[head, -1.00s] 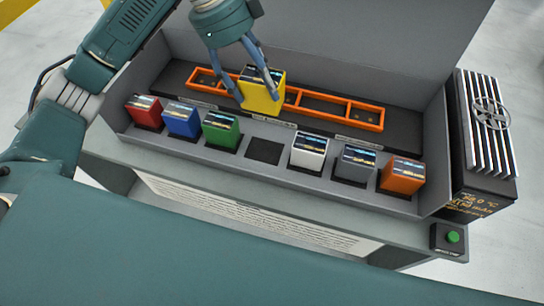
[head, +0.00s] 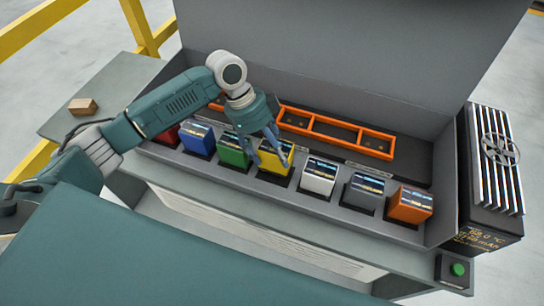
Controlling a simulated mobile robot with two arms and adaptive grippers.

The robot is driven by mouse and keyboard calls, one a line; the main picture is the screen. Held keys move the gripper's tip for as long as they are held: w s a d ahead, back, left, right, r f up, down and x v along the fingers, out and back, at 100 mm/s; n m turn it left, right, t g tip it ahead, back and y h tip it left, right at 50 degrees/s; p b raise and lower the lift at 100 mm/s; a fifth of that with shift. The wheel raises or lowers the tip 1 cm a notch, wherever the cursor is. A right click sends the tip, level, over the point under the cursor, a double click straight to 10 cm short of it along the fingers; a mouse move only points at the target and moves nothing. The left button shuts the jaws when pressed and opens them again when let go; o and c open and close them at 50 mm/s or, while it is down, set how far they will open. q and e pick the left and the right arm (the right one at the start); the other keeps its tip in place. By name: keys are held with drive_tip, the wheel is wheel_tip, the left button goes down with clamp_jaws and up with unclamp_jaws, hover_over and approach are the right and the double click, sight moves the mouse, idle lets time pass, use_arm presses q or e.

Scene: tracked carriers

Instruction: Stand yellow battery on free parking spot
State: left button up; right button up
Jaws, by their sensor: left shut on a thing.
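The yellow battery (head: 275,160) is in the front row, between the green battery (head: 234,153) and the white battery (head: 319,178). It looks upright at the spot there; whether its base touches the spot is hard to tell. My left gripper (head: 269,160) comes down from above and is shut on it, its fingers covering part of its near and far sides. The orange rack (head: 330,126) lies behind the row, partly hidden by my left arm; its visible cells look empty. My right gripper is not in view.
The red battery (head: 166,137), blue battery (head: 197,139), grey battery (head: 363,191) and orange battery (head: 410,204) fill the rest of the row. A finned black charger box (head: 487,185) and a green button (head: 457,269) are at right. A wooden block (head: 83,107) lies on a side table.

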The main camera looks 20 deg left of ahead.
sight(272, 160)
use_arm(q)
wheel_tip(272, 160, down, 3)
drive_tip(key=shift+d+f+p, duration=0.1)
drive_tip(key=shift+p, duration=0.2)
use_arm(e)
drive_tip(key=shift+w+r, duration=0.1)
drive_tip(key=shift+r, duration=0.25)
use_arm(q)
drive_tip(key=shift+f, duration=0.1)
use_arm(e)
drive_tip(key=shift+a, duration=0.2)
use_arm(q)
drive_tip(key=o, duration=2)
drive_tip(key=shift+s+f, duration=0.1)
drive_tip(key=shift+f, duration=0.05)
drive_tip(key=shift+c, duration=0.2)
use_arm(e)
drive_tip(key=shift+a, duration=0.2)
use_arm(q)
drive_tip(key=b+v, duration=0.2)
drive_tip(key=v, duration=1)
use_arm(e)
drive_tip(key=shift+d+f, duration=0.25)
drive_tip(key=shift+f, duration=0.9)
